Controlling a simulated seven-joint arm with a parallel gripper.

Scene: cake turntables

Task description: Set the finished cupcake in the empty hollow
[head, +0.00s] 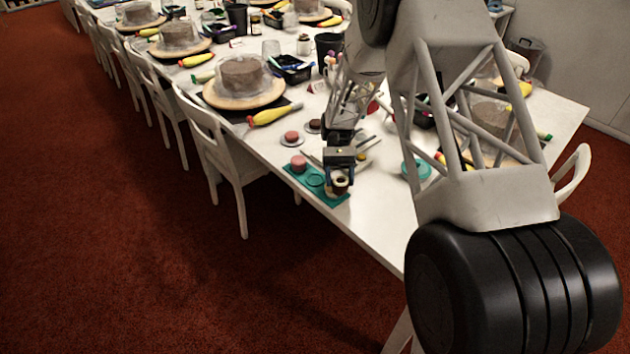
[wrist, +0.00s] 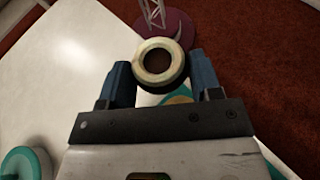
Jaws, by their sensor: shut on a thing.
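My gripper (head: 339,172) is shut on a cupcake (head: 340,186) with a pale ring-shaped top and a dark centre. In the wrist view the cupcake (wrist: 160,49) sits between the two blue fingers of my gripper (wrist: 161,68). It is over or at the right end of a teal tray (head: 331,198) near the table's front edge; I cannot tell whether it touches the tray. A pink-topped cupcake (head: 299,162) stands at the tray's left end. An empty round hollow (head: 316,180) shows in the middle. The tray under my gripper is hidden.
Two small cakes on saucers, one pink (head: 291,136) and one dark (head: 314,125), stand behind the tray. A teal round item (head: 417,169) lies to the right. A large cake on a turntable (head: 243,92) and a chair (head: 222,150) are at the left.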

